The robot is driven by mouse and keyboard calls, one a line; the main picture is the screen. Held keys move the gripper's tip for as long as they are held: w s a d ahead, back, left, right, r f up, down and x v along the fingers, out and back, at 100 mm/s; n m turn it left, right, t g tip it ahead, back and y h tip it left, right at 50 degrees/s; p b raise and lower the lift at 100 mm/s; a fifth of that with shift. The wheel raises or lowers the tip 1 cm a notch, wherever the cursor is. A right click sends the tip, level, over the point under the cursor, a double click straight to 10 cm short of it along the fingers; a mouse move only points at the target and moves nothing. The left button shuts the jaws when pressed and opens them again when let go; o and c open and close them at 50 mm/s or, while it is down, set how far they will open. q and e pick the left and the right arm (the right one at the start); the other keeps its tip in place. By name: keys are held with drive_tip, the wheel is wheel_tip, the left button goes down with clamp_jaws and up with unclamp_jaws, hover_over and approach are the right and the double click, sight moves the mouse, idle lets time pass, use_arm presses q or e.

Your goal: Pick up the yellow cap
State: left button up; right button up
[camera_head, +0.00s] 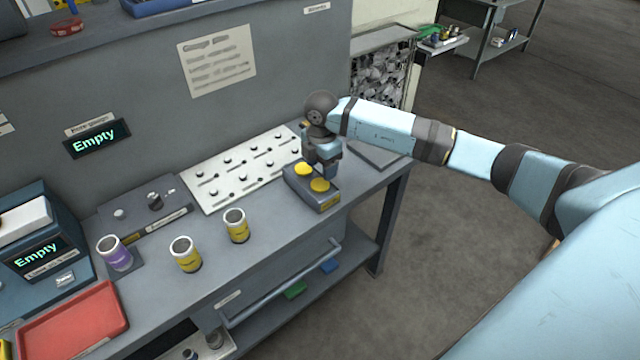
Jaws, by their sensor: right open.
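Two round yellow pieces sit on a small dark grey block near the bench's right end. The rear yellow cap (304,169) looks domed, and the front yellow cap (320,185) looks flatter. The block (313,196) has a yellow label on its front. My right gripper (323,165) is open and points down just behind and above the block, close to both caps. Its fingertips are small and partly hidden, so I cannot tell whether it touches a cap. My left gripper is out of view.
Two yellow-labelled cups (236,226), (185,254) and a purple-labelled cup (115,253) stand on the bench. A white pegged board (240,167) lies behind. A red tray (72,325) is at front left. The bench front right of the cups is clear.

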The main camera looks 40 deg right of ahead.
sight(320, 184)
drive_tip(key=shift+s+a+f+p, duration=0.15)
drive_tip(key=shift+f+p, duration=0.1)
drive_tip(key=shift+f, duration=1.15)
drive_tip(key=shift+w+a+f+p, duration=0.15)
drive_tip(key=shift+f+p, duration=0.1)
drive_tip(key=shift+f, duration=1.1)
drive_tip(key=shift+s, duration=0.1)
drive_tip(key=c, duration=0.6)
